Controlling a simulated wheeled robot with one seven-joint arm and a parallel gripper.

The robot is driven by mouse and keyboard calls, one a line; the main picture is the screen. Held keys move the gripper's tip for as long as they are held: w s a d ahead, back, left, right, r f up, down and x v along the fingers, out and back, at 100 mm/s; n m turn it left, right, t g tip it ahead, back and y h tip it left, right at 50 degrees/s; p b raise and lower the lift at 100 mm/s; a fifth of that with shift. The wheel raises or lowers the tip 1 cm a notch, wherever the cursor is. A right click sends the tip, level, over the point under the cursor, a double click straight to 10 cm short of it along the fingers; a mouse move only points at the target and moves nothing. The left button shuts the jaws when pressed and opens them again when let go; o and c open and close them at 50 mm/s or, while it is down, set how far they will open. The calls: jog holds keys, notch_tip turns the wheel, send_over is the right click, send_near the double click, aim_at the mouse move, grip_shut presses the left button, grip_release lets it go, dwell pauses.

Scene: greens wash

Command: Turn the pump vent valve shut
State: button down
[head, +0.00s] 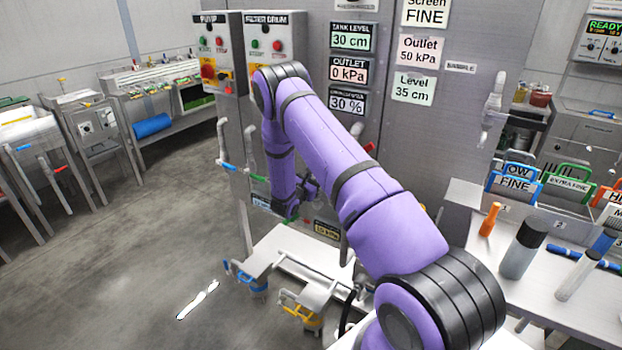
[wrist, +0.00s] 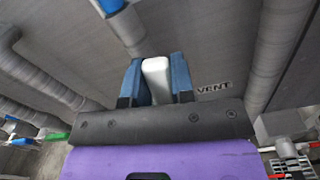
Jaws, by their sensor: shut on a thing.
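In the wrist view, the two blue fingers of my gripper (wrist: 157,82) are shut on a pale grey-white handle (wrist: 156,78), which sits between them. A grey pipe (wrist: 125,28) runs up from just beyond the handle. A "VENT" label (wrist: 213,87) is on the grey panel to the right of the fingers. In the head view, my purple arm reaches down to the lower part of the panel, and my gripper (head: 292,212) is small there and partly hidden by the arm. The handle's exact angle is hard to tell.
Green-handled (wrist: 57,136) and blue-marked (wrist: 110,6) pipe parts lie left and above in the wrist view. In the head view, a low metal bench (head: 300,268) with blue and yellow clamps stands below. A side table (head: 480,262) with bottles is at right.

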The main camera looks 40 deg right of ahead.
jog(key=s+d+f+m, duration=0.2)
jog(key=s+f+m, duration=0.5)
jog(key=m, duration=0.8)
jog(key=shift+d+f+m, duration=0.2)
jog(key=shift+f+m, duration=0.2)
jog(key=shift+f, duration=0.8)
jog(key=c, duration=1)
grip_release()
jog(key=shift+o, duration=0.2)
jog(key=v, duration=1)
jog(key=shift+s+a, duration=0.2)
jog(key=shift+a, duration=0.15)
